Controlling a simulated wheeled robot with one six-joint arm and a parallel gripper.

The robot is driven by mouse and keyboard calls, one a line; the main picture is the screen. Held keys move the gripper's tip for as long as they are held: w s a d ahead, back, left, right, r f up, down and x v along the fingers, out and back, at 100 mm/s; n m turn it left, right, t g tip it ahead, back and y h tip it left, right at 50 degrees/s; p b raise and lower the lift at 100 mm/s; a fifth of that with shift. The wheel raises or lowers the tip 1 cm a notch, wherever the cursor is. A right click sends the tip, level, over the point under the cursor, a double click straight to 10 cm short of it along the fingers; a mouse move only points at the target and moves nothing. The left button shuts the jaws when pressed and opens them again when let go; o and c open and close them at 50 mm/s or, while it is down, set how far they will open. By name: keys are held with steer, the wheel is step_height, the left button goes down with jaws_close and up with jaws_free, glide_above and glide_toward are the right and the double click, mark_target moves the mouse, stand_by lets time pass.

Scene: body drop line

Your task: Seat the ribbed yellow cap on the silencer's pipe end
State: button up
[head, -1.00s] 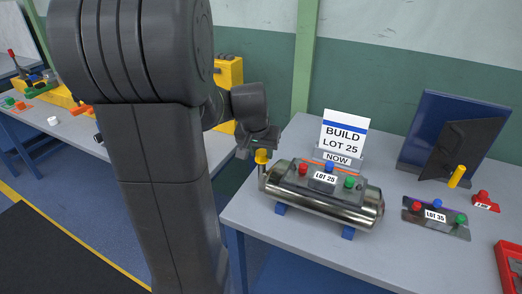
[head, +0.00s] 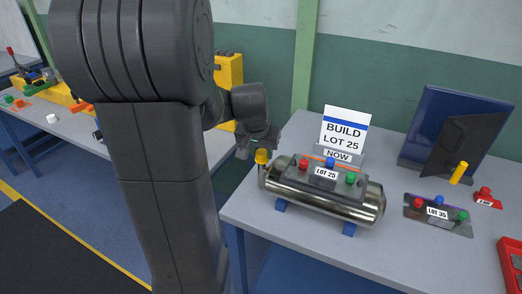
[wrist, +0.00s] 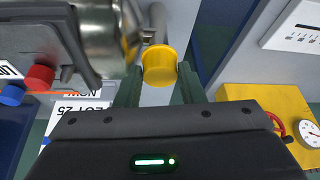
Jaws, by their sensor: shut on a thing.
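The yellow cap (head: 261,157) is held between the fingertips of my gripper (head: 254,150), at the left end of the silencer. In the wrist view the cap (wrist: 160,66) sits between the two dark green fingers of my gripper (wrist: 158,84). The silencer (head: 322,195) is a shiny metal cylinder lying on blue supports.
A LOT 25 plate (head: 324,172) with red, blue and green knobs lies on the silencer. A BUILD LOT 25 sign (head: 344,130) stands behind. A LOT 35 plate (head: 437,212), a dark blue panel (head: 425,110) and a red bin (head: 508,262) are to the right.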

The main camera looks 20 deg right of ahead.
steer(key=shift+f+b, duration=0.35)
steer(key=shift+f, duration=0.05)
steer(key=o, duration=0.8)
steer(key=shift+o, duration=1.1)
steer(key=shift+a, duration=0.15)
steer(key=shift+s+d+r+p, duration=0.1)
steer(key=shift+d+r+p, duration=0.05)
steer(key=shift+r+p, duration=0.4)
steer(key=shift+s+d+r+p, duration=0.1)
steer(key=shift+r+p, duration=0.25)
steer(key=shift+r, duration=0.3)
steer(key=shift+w+a+r+p, duration=0.1)
steer(key=shift+w+r+p, duration=0.1)
steer(key=shift+r+p, duration=1.4)
steer(key=shift+r+b, duration=0.25)
steer(key=shift+b, duration=0.05)
